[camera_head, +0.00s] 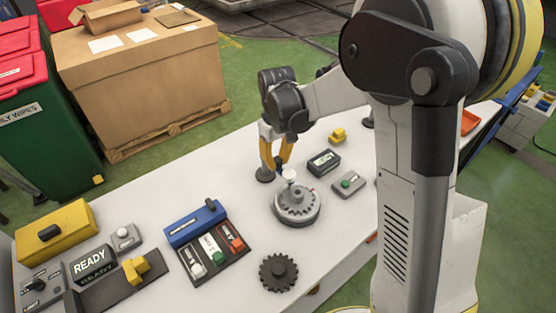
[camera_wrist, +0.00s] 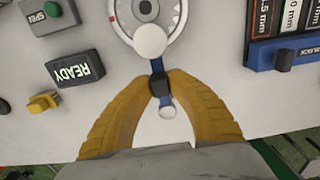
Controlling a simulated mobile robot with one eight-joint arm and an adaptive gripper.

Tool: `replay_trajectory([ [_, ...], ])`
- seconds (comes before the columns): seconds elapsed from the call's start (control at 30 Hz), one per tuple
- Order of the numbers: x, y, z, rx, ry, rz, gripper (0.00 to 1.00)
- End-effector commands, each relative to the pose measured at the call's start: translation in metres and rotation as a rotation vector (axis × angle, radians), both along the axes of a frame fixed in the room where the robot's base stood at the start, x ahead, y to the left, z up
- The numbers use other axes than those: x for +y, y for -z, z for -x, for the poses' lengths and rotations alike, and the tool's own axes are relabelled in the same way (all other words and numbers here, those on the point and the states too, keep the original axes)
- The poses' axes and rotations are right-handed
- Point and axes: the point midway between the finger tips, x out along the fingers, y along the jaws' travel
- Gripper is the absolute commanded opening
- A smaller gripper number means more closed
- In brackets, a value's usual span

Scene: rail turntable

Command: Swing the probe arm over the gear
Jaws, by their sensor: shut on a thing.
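The probe arm is a short blue bar with a black knob and a round white end; it shows in the wrist view (camera_wrist: 157,66). My gripper (camera_wrist: 160,84) has its yellow fingers shut on the black knob. In the head view my gripper (camera_head: 275,168) is at the far-left side of the round turntable (camera_head: 298,217), and the probe's white end (camera_head: 289,174) shows near the turntable's far rim. A grey toothed gear (camera_head: 296,200) lies on the turntable. In the wrist view the turntable (camera_wrist: 178,20) is cut off by the top edge, and the white end overlaps its rim.
A dark loose gear (camera_head: 278,272) lies in front of the turntable. A READY display (camera_head: 324,162) and a green-button box (camera_head: 347,184) stand to its right. A blue-edged block tray (camera_head: 208,245) is to its left. Bare white table lies between them.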

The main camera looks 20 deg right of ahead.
Motion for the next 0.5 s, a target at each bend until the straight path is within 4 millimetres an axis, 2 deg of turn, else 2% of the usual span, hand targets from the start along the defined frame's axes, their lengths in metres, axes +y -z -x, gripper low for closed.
replay_trajectory([
  [0.33,0.0009,0.0006,0.0007,0.002,0.002,-0.001,0.00],
  [0.37,0.0009,0.0006,0.0007,0.002,0.002,-0.001,0.26],
  [0.4,0.0009,0.0005,0.0007,0.002,0.001,-0.001,0.38],
  [0.43,0.0009,0.0005,0.0006,0.002,0.001,-0.001,0.43],
  [0.5,0.0008,0.0004,0.0004,0.002,0.001,-0.001,0.43],
])
